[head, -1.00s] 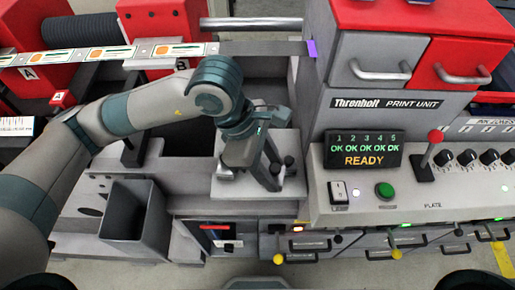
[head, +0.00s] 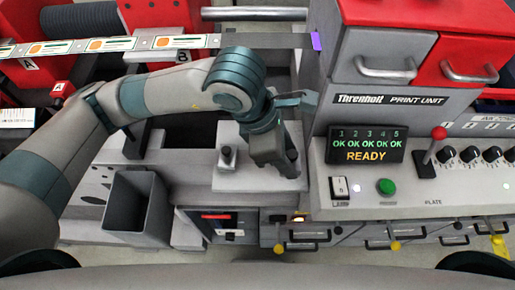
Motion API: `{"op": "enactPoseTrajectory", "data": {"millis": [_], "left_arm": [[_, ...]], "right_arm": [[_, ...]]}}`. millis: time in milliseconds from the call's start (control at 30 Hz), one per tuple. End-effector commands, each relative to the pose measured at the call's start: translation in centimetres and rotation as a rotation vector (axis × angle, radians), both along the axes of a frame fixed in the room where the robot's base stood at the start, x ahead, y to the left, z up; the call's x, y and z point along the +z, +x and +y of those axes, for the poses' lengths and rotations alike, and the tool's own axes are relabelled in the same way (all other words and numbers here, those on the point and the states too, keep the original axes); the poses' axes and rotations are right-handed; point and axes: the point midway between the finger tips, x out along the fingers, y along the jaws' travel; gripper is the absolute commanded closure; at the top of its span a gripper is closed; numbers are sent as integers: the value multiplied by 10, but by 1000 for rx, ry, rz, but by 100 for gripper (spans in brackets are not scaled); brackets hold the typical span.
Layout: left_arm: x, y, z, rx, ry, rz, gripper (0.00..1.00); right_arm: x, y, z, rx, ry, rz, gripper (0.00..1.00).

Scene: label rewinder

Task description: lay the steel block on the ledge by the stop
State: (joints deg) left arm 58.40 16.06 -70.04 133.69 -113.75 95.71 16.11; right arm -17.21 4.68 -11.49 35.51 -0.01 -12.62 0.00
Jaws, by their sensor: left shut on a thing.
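My left gripper (head: 284,164) is over the right part of a pale grey ledge (head: 240,180) in front of the print unit, its fingers pointing down. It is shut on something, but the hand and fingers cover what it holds. I cannot make out the steel block apart from the dark grey fingers, nor tell whether it touches the ledge. A small dark-topped post (head: 227,154) stands on the ledge, left of the gripper and apart from it. I cannot tell whether this is the stop. My right gripper is not in view.
The print unit's control panel (head: 415,190), with a READY display (head: 365,148) and a red-knobbed lever (head: 437,140), stands close on the right. A label strip (head: 110,45) runs across behind my arm. An open grey bin (head: 133,205) is at front left.

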Motion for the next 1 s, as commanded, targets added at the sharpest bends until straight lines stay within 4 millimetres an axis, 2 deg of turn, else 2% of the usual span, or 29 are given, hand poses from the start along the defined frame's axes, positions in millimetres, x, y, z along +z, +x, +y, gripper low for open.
{"op": "enactPoseTrajectory", "data": {"millis": [500, 700, 1000], "left_arm": [[-54, 70, 57, 4, 0, 1, 93], [-61, 80, 65, 1, -2, 0, 93], [-62, 80, 65, -1, -2, 0, 93]], "right_arm": [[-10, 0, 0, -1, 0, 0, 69], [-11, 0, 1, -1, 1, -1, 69], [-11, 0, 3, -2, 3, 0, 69]]}}
